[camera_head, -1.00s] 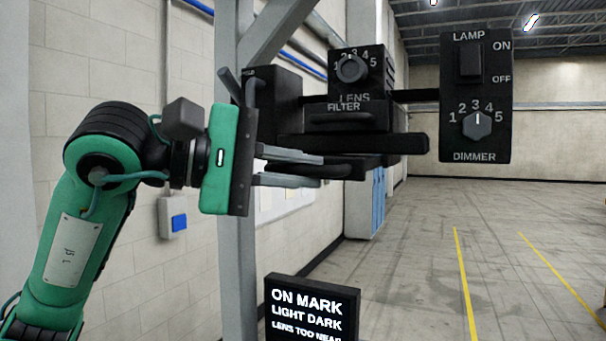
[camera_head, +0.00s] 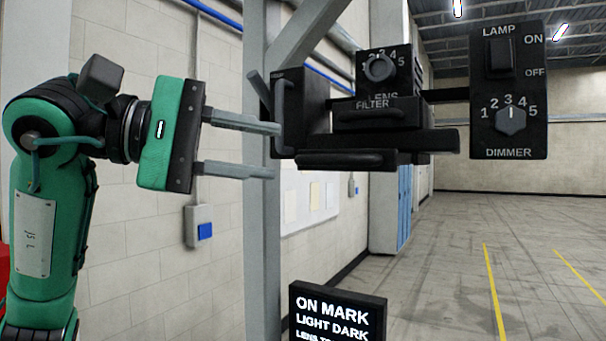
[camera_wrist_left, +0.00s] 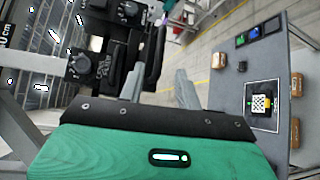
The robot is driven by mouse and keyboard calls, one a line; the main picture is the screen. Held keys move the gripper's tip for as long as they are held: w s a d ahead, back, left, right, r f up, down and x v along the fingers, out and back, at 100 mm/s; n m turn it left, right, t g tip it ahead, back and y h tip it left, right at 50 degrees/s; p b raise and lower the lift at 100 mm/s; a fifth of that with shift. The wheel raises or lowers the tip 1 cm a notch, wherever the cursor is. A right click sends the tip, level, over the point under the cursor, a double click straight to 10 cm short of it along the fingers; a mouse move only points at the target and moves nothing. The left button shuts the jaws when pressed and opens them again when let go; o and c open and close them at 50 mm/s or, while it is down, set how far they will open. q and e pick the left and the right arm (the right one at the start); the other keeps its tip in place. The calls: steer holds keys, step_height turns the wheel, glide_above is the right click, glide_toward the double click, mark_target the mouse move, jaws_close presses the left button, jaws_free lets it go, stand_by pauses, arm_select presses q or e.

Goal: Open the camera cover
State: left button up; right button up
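The black camera unit (camera_head: 303,110) hangs on a grey post in the head view. A dark panel with a bar handle (camera_head: 345,159) is at its lower front; it looks like the cover, but no label shows. It appears roughly level. My left gripper (camera_head: 275,152) is to the left of this handle, its two grey fingers spread apart with nothing between them. In the left wrist view the open fingers (camera_wrist_left: 159,70) point toward a black handle (camera_wrist_left: 155,55) just ahead. Whether a finger touches the unit I cannot tell. My right gripper is not in view.
A filter drawer (camera_head: 375,114) and a lens knob (camera_head: 380,67) sit above the handle. A lamp and dimmer panel (camera_head: 508,90) is on the right. A sign reading ON MARK, LIGHT DARK (camera_head: 337,312) stands below. The grey post (camera_head: 262,230) rises behind the fingers.

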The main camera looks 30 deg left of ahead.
arm_select(q)
steer(key=b+v, duration=0.1)
steer(key=v, duration=0.4)
stand_by(0.4)
